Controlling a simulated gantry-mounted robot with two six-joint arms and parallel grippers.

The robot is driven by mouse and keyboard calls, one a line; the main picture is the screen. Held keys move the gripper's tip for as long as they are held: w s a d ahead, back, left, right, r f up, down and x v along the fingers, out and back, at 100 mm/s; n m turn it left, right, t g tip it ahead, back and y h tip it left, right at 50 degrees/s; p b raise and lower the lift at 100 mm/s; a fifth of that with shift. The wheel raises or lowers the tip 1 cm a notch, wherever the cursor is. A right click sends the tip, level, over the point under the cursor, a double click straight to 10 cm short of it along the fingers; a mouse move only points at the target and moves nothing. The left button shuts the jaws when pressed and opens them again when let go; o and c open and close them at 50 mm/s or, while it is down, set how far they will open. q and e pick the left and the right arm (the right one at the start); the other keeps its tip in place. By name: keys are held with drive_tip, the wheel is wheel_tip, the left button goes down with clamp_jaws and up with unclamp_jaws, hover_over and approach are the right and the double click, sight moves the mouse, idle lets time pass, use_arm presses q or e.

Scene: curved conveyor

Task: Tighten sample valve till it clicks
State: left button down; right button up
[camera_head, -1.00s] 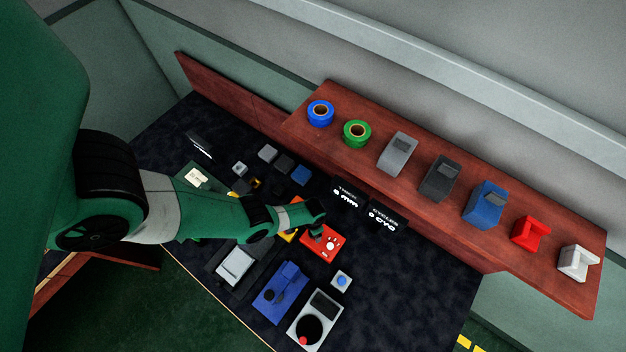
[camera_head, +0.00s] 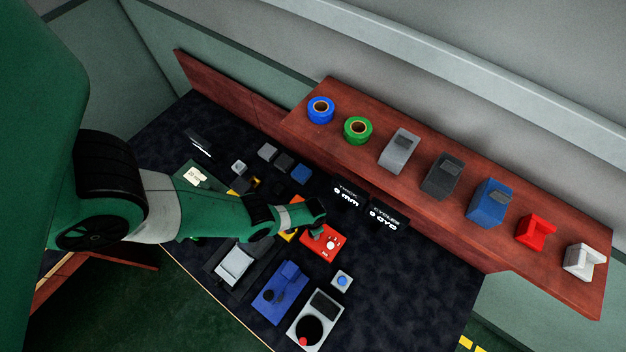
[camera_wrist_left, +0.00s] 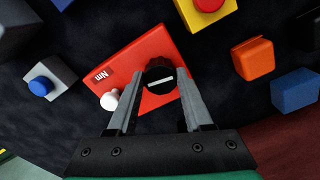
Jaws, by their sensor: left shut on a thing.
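The red panel (camera_wrist_left: 125,62) marked "Nm" lies on the dark table top and also shows in the head view (camera_head: 331,246). A black round knob (camera_wrist_left: 158,72) with a white bar across its top stands on it. A white round knob (camera_wrist_left: 110,99) sits by one edge of the same panel. My left gripper (camera_wrist_left: 160,82) is shut on the black knob, one finger on each side. In the head view my left gripper (camera_head: 316,228) is over the panel and partly hides it. My right gripper does not show.
A blue fixture (camera_head: 280,292), a grey box with a blue button (camera_head: 341,281) and a grey device with a round black opening (camera_head: 308,331) stand near the red panel. A wooden shelf (camera_head: 470,165) behind holds tape rolls and several blocks. Two black displays (camera_head: 388,212) stand before it.

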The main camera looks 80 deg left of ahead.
use_arm(q)
drive_tip(key=m, duration=0.3)
drive_tip(key=shift+m, duration=0.4)
drive_tip(key=shift+c, duration=1.5)
unclamp_jaws()
wheel_tip(320, 180, up, 12)
drive_tip(key=p, duration=1)
drive_tip(key=shift+f, duration=0.2)
